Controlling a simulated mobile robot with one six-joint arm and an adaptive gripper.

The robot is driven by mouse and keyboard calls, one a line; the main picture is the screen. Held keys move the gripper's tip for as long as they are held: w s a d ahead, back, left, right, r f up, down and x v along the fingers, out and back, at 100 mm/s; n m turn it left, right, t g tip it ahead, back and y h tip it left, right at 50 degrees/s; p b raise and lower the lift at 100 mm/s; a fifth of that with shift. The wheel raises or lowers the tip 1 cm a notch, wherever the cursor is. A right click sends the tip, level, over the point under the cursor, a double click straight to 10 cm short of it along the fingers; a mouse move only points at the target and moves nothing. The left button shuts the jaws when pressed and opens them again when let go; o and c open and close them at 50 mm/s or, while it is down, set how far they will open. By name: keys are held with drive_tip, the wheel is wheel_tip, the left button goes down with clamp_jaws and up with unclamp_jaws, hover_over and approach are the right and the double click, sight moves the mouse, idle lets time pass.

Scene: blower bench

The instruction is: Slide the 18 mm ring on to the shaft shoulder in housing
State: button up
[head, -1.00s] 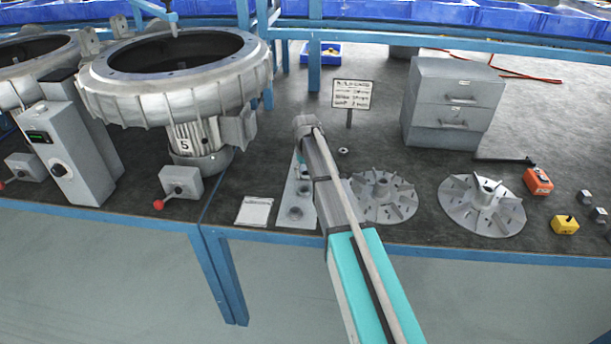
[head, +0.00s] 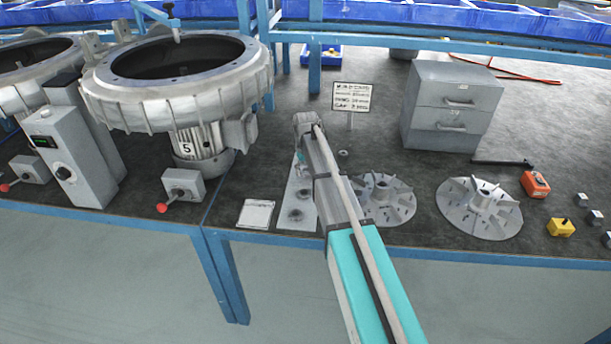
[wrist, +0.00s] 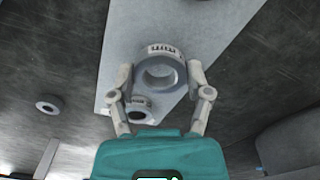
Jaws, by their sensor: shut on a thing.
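My gripper (wrist: 160,82) is shut on a grey ring (wrist: 142,78) in the wrist view. The two fingers press on its left and right sides. The ring has a wide bore and a pale label with dark marks that I cannot read. A smaller ring (wrist: 138,116) shows below it, on the pale plate. The blower housing (head: 180,95), open at the top, stands at the left on a motor numbered 5. Its dark inside shows no clear shaft shoulder.
The pale plate (head: 301,180) lies beside my arm, with round pieces on it. A loose small ring (head: 344,153) lies on the bench, right of the arm. Two finned impellers (head: 386,203) (head: 500,222), a sign (head: 353,97) and a grey drawer cabinet (head: 430,107) stand at the right.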

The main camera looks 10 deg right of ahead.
drive_tip(key=shift+r+p, duration=1.05)
drive_tip(key=shift+r, duration=0.1)
idle(0.5)
wheel_tip(320, 180, up, 8)
drive_tip(key=p, duration=0.8)
drive_tip(key=shift+s, duration=0.15)
